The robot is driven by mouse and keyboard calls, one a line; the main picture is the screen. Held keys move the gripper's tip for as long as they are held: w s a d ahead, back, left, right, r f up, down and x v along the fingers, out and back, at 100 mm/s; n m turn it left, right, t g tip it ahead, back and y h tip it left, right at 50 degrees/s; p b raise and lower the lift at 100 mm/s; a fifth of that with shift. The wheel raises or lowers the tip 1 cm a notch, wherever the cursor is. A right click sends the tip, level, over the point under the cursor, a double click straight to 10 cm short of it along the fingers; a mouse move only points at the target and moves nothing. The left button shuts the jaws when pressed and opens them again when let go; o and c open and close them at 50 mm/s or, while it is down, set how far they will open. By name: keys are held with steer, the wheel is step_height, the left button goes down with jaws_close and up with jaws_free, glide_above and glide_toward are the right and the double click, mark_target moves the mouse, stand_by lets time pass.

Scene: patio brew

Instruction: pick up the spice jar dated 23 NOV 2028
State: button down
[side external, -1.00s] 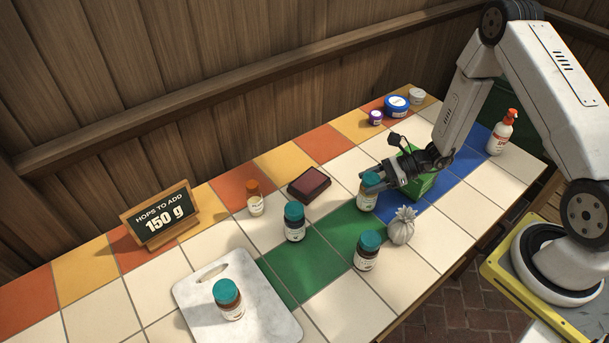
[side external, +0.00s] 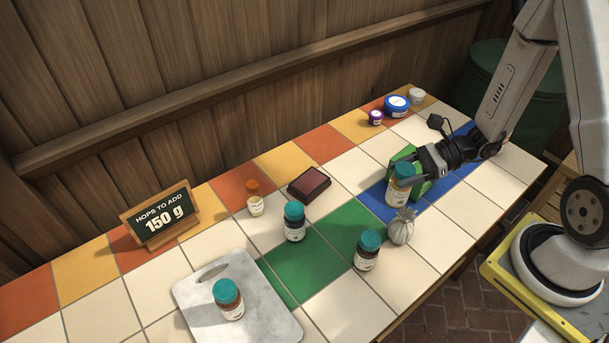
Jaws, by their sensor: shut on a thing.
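My gripper (side external: 414,169) is shut on a teal-lidded spice jar (side external: 397,191) with pale contents and a light label, beside the green box. The jar looks raised and slightly tilted. Other teal-lidded jars hold darker contents: one stands mid-table (side external: 294,224), one stands near the front edge (side external: 367,254), and one stands on the marble board (side external: 228,302). An orange-lidded jar (side external: 255,202) stands farther back. The dates on the labels are too small to read, so I cannot tell which jar bears 23 NOV 2028.
A green box (side external: 402,154) stands right behind the held jar, and a grey tied pouch (side external: 402,229) sits just in front. A dark red block (side external: 309,185), a chalkboard sign (side external: 160,216) and a blue tub (side external: 397,106) stand toward the back. White tiles at right are clear.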

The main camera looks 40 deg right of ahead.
steer(key=s+r, duration=0.2)
steer(key=s, duration=0.3)
steer(key=shift+s+r, duration=0.3)
steer(key=shift+s, duration=0.05)
steer(key=shift+a, duration=0.1)
